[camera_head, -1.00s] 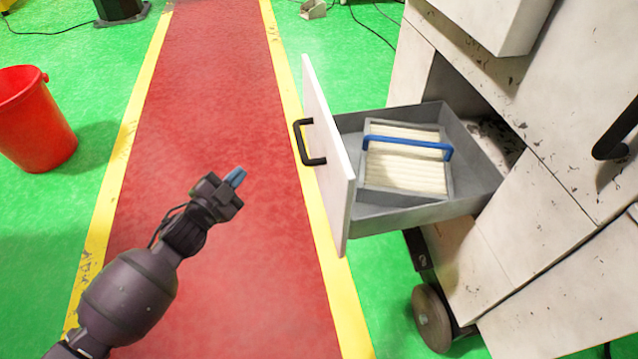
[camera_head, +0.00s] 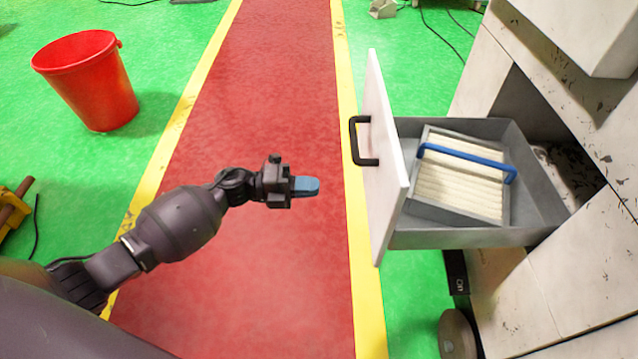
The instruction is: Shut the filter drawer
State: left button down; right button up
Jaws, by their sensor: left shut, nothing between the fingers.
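The filter drawer (camera_head: 412,238) stands pulled out of the white machine on the right. Its white front panel (camera_head: 379,160) carries a black handle (camera_head: 362,142) and faces left. In the drawer lies a pleated filter (camera_head: 455,190) in a grey frame with a blue handle (camera_head: 466,160). My left gripper (camera_head: 313,187) is shut and empty, with its blue fingertips pointing right toward the drawer front. A gap separates the fingertips from the panel, and they appear below and left of the handle in the picture. My right gripper is not in view.
The white machine (camera_head: 560,275) fills the right side, with a dark wheel (camera_head: 457,335) at its foot. A red bucket (camera_head: 88,85) stands on the green floor at the upper left. The red walkway (camera_head: 270,90) with yellow edges looks clear.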

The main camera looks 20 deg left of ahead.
aim_at(376, 187)
pick_arm(q)
jog(key=x, duration=1)
jog(key=shift+f+b, duration=0.15)
jog(key=shift+b, duration=0.2)
jog(key=shift+w+d, duration=0.25)
jog(key=shift+d, duration=0.65)
jog(key=shift+w, duration=0.1)
jog(key=shift+d, duration=0.15)
